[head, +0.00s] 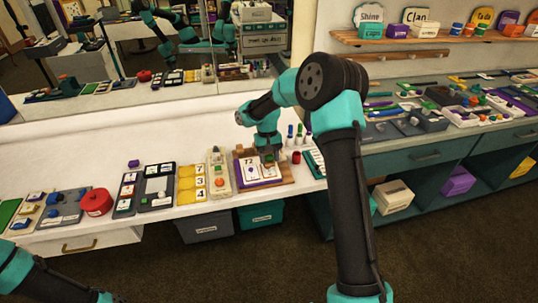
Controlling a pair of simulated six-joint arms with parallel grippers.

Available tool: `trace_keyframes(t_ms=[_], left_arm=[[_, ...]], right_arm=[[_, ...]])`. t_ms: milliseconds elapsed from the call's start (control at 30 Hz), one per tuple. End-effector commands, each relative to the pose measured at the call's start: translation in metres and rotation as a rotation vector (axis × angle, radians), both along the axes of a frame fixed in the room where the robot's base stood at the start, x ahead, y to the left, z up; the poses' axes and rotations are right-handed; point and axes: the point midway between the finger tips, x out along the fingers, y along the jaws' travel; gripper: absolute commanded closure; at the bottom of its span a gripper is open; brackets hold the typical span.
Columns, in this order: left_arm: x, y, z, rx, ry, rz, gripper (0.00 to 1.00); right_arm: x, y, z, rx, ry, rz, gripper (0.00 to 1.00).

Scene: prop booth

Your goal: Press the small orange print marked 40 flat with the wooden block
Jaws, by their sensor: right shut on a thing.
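My right gripper (268,158) points down over the right part of a brown wooden board (281,187) on the white counter. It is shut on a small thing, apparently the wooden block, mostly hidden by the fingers. Pale cards with a purple edge lie on the board; one (250,170) seems to read 72. I cannot make out an orange print marked 40; the gripper covers part of the board. Whether the held thing touches the cards I cannot tell. My left arm shows at the lower left, its gripper out of the picture.
Left of the board stand a beige tray (217,157) with an orange knob, yellow number cards (186,183), grey trays and a red pot (96,202). Small bottles (298,135) stand close behind the gripper on the right. A mirror backs the counter; bare white counter lies behind the row.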

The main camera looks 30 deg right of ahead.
Motion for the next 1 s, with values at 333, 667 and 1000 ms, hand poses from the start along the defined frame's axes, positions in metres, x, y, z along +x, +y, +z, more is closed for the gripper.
trace_keyframes(t_ms=[333, 667, 1000], left_arm=[[0.000, 0.000, 0.000, 0.000, 0.000, 0.000, 0.57], [0.000, 0.000, 0.000, 0.000, 0.000, 0.000, 0.57], [0.000, 0.000, 0.000, 0.000, 0.000, 0.000, 0.57]], right_arm=[[0.004, -0.001, -0.025, 0.001, -0.001, 0.000, 0.73], [0.005, -0.001, -0.033, 0.001, -0.001, 0.000, 0.73], [0.005, -0.001, -0.033, 0.001, -0.001, 0.000, 0.73]])
